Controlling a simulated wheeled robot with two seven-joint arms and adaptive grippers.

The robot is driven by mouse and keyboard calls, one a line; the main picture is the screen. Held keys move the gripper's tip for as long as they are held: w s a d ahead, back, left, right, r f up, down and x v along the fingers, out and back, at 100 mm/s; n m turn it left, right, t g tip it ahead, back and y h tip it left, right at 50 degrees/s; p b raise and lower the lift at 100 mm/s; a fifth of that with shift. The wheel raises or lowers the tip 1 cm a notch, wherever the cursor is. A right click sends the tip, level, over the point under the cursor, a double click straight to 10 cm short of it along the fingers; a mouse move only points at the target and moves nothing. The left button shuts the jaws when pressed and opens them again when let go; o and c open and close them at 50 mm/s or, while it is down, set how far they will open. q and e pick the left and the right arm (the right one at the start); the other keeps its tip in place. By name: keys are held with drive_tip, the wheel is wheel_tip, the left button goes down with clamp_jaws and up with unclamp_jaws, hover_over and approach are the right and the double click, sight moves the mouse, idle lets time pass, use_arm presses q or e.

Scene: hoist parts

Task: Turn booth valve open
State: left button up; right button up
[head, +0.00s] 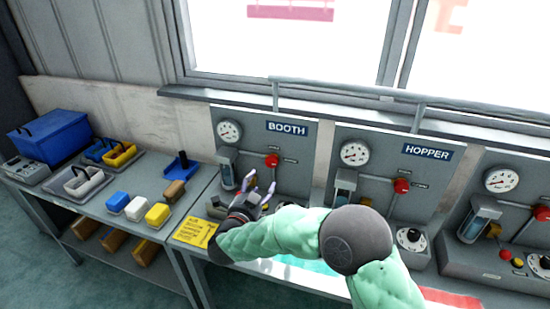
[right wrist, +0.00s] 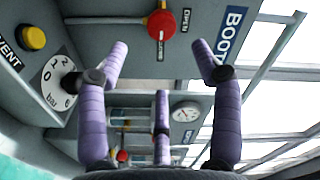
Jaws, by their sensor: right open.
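The booth valve is a red round handle (head: 272,160) on the grey panel under the blue BOOTH sign (head: 287,129). My right gripper (head: 260,186) is in front of the booth panel, below and left of the valve in the head view. In the right wrist view its purple fingers (right wrist: 160,62) are spread, empty and apart from the valve. My forearm hides part of the booth unit's base. My left gripper is not in view.
The HOPPER panel (head: 394,185) with its own red valve (head: 402,186) stands to the right, and another panel beyond it. A dial (right wrist: 60,84) and yellow button (right wrist: 33,37) sit near my fingers. A bench (head: 95,207) with coloured blocks and bins is at left.

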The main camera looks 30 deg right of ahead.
sight(271, 164)
drive_tip(key=b+x, duration=0.2)
drive_tip(key=x, duration=0.8)
drive_tip(key=shift+w+d+r+b, duration=0.1)
drive_tip(key=shift+w+d+b, duration=0.1)
drive_tip(key=shift+b, duration=0.1)
drive_tip(key=shift+c, duration=0.3)
drive_tip(key=c, duration=1.1)
